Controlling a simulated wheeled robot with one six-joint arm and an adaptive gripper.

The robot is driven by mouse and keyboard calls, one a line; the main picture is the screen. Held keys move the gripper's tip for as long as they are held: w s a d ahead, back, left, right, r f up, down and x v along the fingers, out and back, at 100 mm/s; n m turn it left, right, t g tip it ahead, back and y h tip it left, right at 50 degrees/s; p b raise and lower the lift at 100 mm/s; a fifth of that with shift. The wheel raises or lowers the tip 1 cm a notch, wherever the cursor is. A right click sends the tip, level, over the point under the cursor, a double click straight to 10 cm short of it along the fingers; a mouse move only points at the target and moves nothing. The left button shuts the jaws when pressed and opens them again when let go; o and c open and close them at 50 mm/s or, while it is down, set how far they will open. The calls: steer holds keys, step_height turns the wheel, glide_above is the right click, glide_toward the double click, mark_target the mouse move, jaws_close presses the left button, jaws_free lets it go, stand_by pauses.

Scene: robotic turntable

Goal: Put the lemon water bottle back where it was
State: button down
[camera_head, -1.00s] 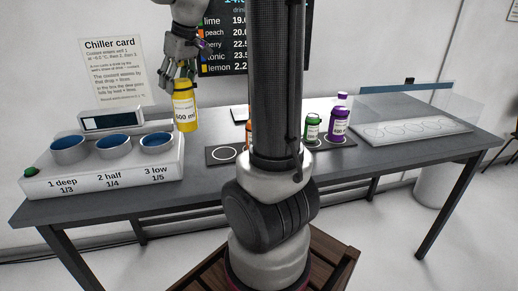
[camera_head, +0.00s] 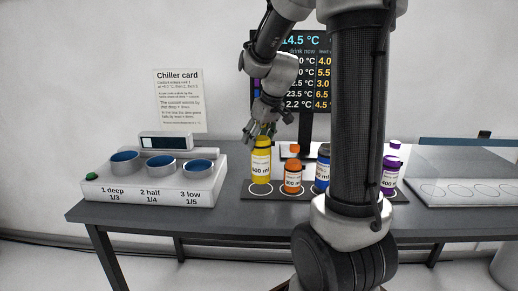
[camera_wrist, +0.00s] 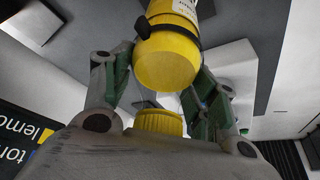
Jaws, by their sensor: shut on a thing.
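The yellow lemon water bottle (camera_head: 261,164) is upright at the left end of the dark ringed mat (camera_head: 246,196), over the leftmost white ring. I cannot tell whether its base touches the mat. My gripper (camera_head: 262,133) comes from above and is shut on the bottle's top. In the wrist view the yellow bottle (camera_wrist: 168,62) lies between my green-padded fingers, with the yellow cap (camera_wrist: 158,122) nearest the camera.
An orange bottle (camera_head: 292,178) stands close right of the yellow one. A blue bottle (camera_head: 322,172) and a purple bottle (camera_head: 390,172) stand farther right, partly behind my arm. The white chiller (camera_head: 150,190) with three cups is left; bare table lies between.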

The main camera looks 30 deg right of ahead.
mark_target(258, 147)
steer(key=shift+f, duration=1.5)
steer(key=shift+c, duration=2.2)
jaws_free()
steer(key=shift+f, duration=0.15)
steer(key=a+v, duration=0.1)
steer(key=v, duration=1.2)
steer(key=s+a+f+m, duration=0.1)
steer(key=s+a+f, duration=0.1)
steer(key=s, duration=0.8)
steer(key=s+a+f+m, duration=0.1)
steer(key=s+a+f, duration=0.1)
steer(key=s, duration=0.8)
steer(key=shift+a+h, duration=0.4)
steer(key=shift+a, duration=0.05)
